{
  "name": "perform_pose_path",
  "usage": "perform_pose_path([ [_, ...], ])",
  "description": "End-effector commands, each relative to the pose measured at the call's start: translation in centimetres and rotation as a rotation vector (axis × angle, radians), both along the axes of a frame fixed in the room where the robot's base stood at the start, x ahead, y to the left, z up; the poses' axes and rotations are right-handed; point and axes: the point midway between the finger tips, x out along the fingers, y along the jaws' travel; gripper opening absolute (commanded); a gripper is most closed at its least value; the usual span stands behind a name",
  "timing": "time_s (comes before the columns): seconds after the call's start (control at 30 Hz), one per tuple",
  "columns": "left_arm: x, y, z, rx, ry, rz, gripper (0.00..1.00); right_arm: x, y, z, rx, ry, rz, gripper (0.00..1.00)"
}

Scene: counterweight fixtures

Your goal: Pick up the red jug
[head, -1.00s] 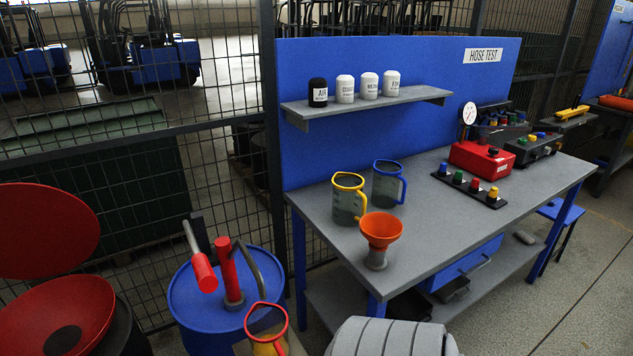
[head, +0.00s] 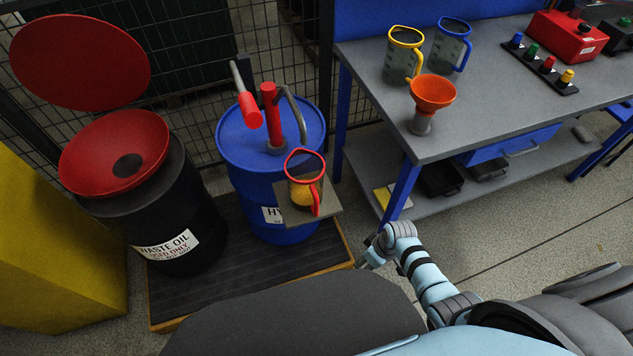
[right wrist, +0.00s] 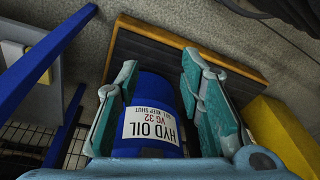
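The red jug (head: 303,194) is a clear jug with a red rim and handle and amber liquid inside. It stands upright on a small grey shelf (head: 325,206) at the front of the blue hydraulic oil drum (head: 235,150). My right gripper (head: 368,256) is below and to the right of the jug, apart from it. In the right wrist view my right gripper (right wrist: 160,62) is open and empty. The blue drum (right wrist: 155,95) with its HYD OIL label shows between the fingers, behind them. The jug cannot be made out there. My left gripper is not in view.
A black waste oil drum (head: 190,210) with a red funnel (head: 95,160) stands left, on the same dark pallet (head: 205,298). The grey workbench (head: 440,145) at right holds a yellow jug (head: 398,67), a blue jug (head: 447,50) and an orange funnel (head: 432,90).

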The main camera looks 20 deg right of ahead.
Motion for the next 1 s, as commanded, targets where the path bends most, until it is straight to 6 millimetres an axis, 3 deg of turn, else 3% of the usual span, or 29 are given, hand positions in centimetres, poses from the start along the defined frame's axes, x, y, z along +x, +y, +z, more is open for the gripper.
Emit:
perform_pose_path([
  [0.03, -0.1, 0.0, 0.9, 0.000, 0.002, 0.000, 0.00, 4.7, 1.2, 5.9, 0.046, -0.044, 0.136, 0.35],
  [0.1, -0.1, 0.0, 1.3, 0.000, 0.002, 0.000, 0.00, 8.8, 3.0, 14.1, 0.107, -0.094, 0.387, 0.35],
  [0.2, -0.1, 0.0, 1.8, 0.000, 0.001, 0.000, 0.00, 10.7, 4.5, 23.4, 0.146, -0.159, 0.712, 0.35],
  [0.3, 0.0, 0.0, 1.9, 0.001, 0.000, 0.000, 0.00, 10.6, 5.1, 27.7, 0.151, -0.187, 0.906, 0.35],
  [0.37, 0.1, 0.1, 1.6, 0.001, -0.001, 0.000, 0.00, 10.4, 5.5, 27.6, 0.154, -0.188, 0.948, 0.35],
  [0.6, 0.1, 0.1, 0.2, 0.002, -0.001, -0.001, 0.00, 10.7, 8.0, 21.7, 0.156, -0.184, 0.954, 0.35],
  [1.0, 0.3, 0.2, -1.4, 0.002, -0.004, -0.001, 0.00, 11.9, 11.6, 16.2, 0.154, -0.184, 0.951, 0.35],
])
